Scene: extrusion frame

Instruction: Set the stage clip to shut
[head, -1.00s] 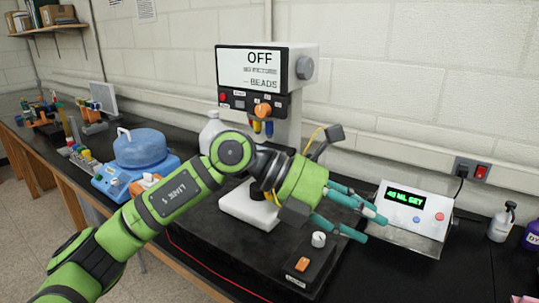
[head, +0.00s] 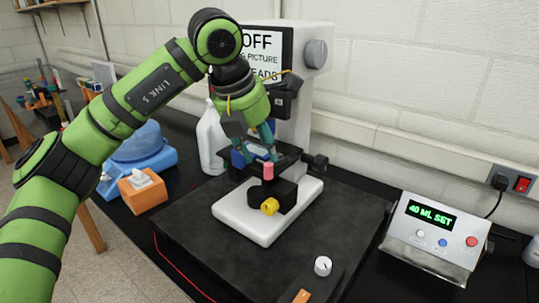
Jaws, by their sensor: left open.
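The microscope (head: 302,110) stands on a dark bench mat, with a white foot, a black stage and a screen reading "OFF". A small pink upright piece (head: 268,171) stands on the stage block, above a yellow knob (head: 270,206); it looks like the stage clip's handle, but I cannot tell whether the clip is open or shut. My left gripper (head: 261,157) is open and points down over the stage, its teal fingers just behind and above the pink piece. Whether they touch it is unclear. My wrist hides part of the screen and nosepiece. My right gripper is out of view.
A white jug (head: 211,140), a tissue box (head: 142,192) and a blue-lidded device (head: 141,150) stand left of the microscope. A grey box reading "40 ML SET" (head: 437,233) stands right. A white dial (head: 322,266) is in front. The mat's front left is clear.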

